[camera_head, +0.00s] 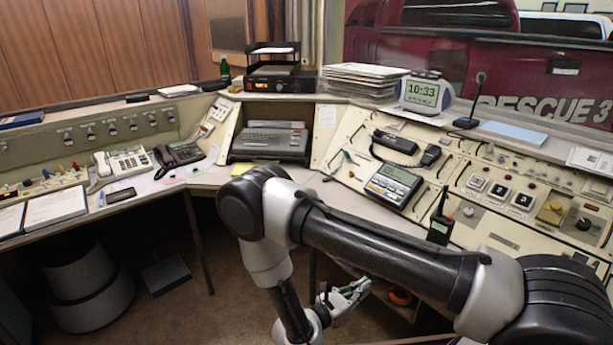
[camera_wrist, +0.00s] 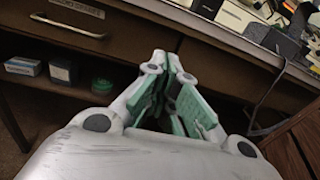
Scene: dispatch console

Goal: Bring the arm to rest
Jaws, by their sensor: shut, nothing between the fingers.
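My arm is bent, with its dark and white links crossing the lower right of the head view in front of the console. My gripper (camera_head: 350,297) hangs below the desk's height near the bottom middle of that view, partly covered by my own wrist. In the wrist view, my gripper (camera_wrist: 172,95) shows white links and green pads. Its fingers are shut with nothing between them. It points towards the desk's wooden underside, and I cannot tell its distance from the wood.
The console desk (camera_head: 230,178) curves around with phones (camera_head: 122,165), a typewriter-like machine (camera_head: 270,142) and a radio (camera_head: 441,220). A wooden drawer (camera_wrist: 80,25) and an open shelf with small boxes (camera_wrist: 22,66) lie ahead in the wrist view. A round stool (camera_head: 90,285) stands at lower left.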

